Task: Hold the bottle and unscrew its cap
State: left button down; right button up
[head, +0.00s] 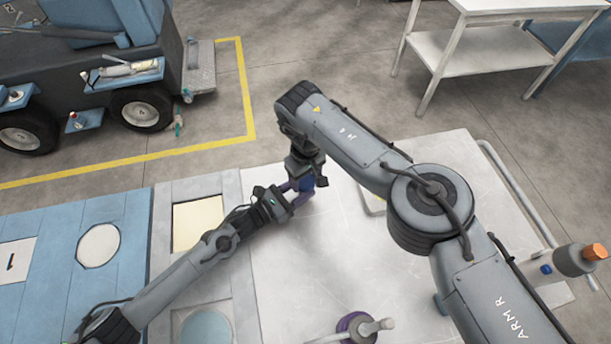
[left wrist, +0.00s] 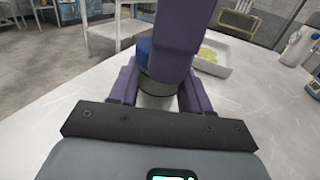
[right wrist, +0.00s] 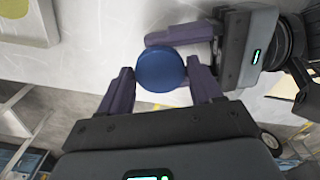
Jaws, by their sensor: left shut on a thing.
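The bottle stands on the pale table between my grippers, mostly hidden in the head view. Its round blue cap (right wrist: 160,70) shows from above in the right wrist view, and part of the cap shows in the left wrist view (left wrist: 144,49). My left gripper (left wrist: 158,100) is shut on the grey bottle body (left wrist: 155,87) below the cap, purple fingers on both sides. My right gripper (right wrist: 162,82) comes from above with its fingers apart on either side of the cap. A small gap shows at the left finger; contact at the other is unclear. One right finger covers part of the cap in the left wrist view.
A shallow tray with yellow contents (left wrist: 210,62) lies beyond the bottle. A grey bottle with an orange top (head: 578,259) stands at the table's right edge. A purple-based item (head: 357,325) is near the front. Blue and grey panels (head: 110,200) lie left.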

jog(key=c, duration=0.4)
jog(key=shift+o, duration=0.2)
jog(key=n, duration=0.9)
jog(key=shift+n, duration=0.3)
jog(key=n, duration=0.4)
jog(key=shift+r+n, duration=0.1)
jog(key=shift+n, duration=0.2)
jog(key=n, duration=0.4)
jog(key=shift+n, duration=0.3)
jog(key=n, duration=0.4)
jog(key=shift+w+n, duration=0.1)
jog(key=shift+n, duration=0.2)
jog(key=n, duration=1.2)
